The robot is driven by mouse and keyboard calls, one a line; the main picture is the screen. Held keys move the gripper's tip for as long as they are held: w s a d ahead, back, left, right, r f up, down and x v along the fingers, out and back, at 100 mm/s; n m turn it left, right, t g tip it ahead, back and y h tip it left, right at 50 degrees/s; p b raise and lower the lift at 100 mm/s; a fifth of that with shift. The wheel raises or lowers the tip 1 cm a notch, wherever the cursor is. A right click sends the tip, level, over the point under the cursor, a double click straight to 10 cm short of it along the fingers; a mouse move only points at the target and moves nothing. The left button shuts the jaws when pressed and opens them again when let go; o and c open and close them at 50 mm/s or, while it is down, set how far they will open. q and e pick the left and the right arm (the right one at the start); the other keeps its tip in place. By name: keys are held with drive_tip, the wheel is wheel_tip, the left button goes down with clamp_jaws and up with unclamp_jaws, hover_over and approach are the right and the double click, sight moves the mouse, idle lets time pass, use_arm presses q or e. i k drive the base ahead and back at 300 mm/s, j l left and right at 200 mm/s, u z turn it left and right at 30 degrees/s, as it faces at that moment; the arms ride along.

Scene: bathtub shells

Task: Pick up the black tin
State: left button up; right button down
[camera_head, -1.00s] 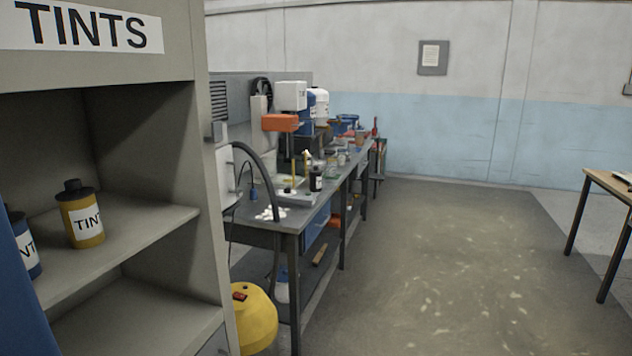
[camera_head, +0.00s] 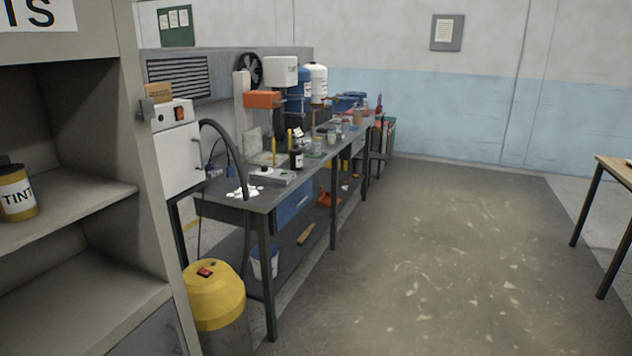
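I cannot pick out a black tin for certain. A small dark bottle with a white label (camera_head: 297,157) stands upright on the near part of the long workbench (camera_head: 262,200). A yellow tint tin with a dark lid (camera_head: 18,196) stands on the shelf at the far left, cut by the picture's edge. Neither of my grippers shows in the head view.
The grey TINTS shelf unit (camera_head: 128,190) fills the left side. A yellow-topped vacuum (camera_head: 214,292) stands on the floor by the bench's near end. Machines and bottles crowd the bench. A wooden table (camera_head: 617,168) is at the right edge. The middle floor (camera_head: 430,270) is open.

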sight(295, 158)
drive_tip(key=i+l+u, duration=0.15)
drive_tip(key=i+l, duration=0.15)
drive_tip(key=i+l+u, duration=0.1)
drive_tip(key=i+l, duration=0.15)
drive_tip(key=i+l+u, duration=0.15)
drive_tip(key=l, duration=0.35)
drive_tip(key=i+l+u, duration=0.15)
drive_tip(key=i+l, duration=0.2)
drive_tip(key=i+l+u, duration=0.15)
drive_tip(key=l, duration=0.3)
drive_tip(key=i+l+u, duration=0.1)
drive_tip(key=i+l, duration=0.15)
drive_tip(key=i+l+u, duration=0.2)
drive_tip(key=i+l, duration=0.25)
drive_tip(key=l, duration=0.15)
drive_tip(key=i+l+u, duration=0.1)
drive_tip(key=l, duration=0.25)
drive_tip(key=i+l+u, duration=0.15)
drive_tip(key=i+l, duration=0.15)
drive_tip(key=i+l+u, duration=0.1)
drive_tip(key=l, duration=0.3)
drive_tip(key=i+l+u, duration=0.1)
drive_tip(key=i+l, duration=0.15)
drive_tip(key=i+l+u, duration=0.1)
drive_tip(key=l, duration=0.4)
